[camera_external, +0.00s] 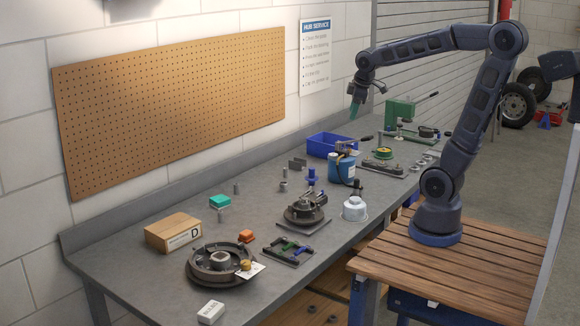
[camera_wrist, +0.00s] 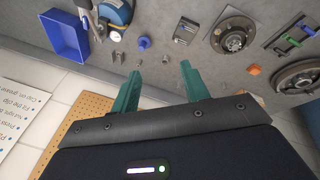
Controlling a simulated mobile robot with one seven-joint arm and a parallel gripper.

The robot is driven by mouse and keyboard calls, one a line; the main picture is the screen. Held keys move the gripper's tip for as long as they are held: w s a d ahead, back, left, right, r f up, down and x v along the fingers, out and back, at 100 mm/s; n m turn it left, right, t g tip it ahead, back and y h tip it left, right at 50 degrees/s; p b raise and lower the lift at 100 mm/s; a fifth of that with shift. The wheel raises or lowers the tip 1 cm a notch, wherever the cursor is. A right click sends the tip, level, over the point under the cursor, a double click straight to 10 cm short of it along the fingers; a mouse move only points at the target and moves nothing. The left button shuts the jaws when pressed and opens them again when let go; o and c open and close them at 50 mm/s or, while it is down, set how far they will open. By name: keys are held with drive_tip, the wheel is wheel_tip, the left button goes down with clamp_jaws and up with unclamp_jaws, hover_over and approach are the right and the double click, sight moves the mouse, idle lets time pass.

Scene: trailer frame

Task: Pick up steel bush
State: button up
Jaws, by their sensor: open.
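My gripper (camera_external: 355,106) hangs high above the far part of the bench, near the wall. In the wrist view its two green fingers (camera_wrist: 162,68) are spread apart with nothing between them. Small grey metal cylinders stand on the bench: one (camera_external: 284,186) left of a blue fitting (camera_external: 312,177), one (camera_external: 237,189) near the wall, and one (camera_external: 222,214) in front of a green box (camera_external: 220,201). Which of them is the steel bush I cannot tell for sure. In the wrist view a small grey piece (camera_wrist: 140,64) lies just beyond the left fingertip.
A blue bin (camera_external: 325,145) and blue can (camera_external: 342,168) stand near my gripper.

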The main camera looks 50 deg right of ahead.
drive_tip(key=w+d+f+n, duration=0.25)
drive_tip(key=w+n, duration=0.25)
drive_tip(key=w, duration=0.7)
drive_tip(key=n+g+h, duration=0.1)
drive_tip(key=n+g, duration=0.1)
drive_tip(key=n, duration=1.1)
hover_over(286, 169)
drive_tip(key=a, duration=0.2)
drive_tip(key=s+a+f+x, duration=0.1)
drive_tip(key=s+a+x, duration=0.1)
drive_tip(key=x, duration=0.9)
drive_tip(key=s+a+x, duration=0.1)
drive_tip(key=a+x, duration=0.1)
drive_tip(key=x, duration=1.4)
drive_tip(key=shift+d+f, duration=0.25)
drive_tip(key=shift+d, duration=0.05)
drive_tip(key=shift+s+d+x, duration=0.1)
drive_tip(key=shift+s+x, duration=0.05)
drive_tip(key=shift+x, duration=0.8)
drive_tip(key=shift+s+d+x, duration=0.1)
drive_tip(key=shift+x, duration=0.8)
drive_tip(key=shift+s+d+x, duration=0.1)
drive_tip(key=shift+s+x, duration=0.05)
drive_tip(key=shift+x, duration=0.8)
drive_tip(key=shift+c, duration=0.3)
clamp_jaws()
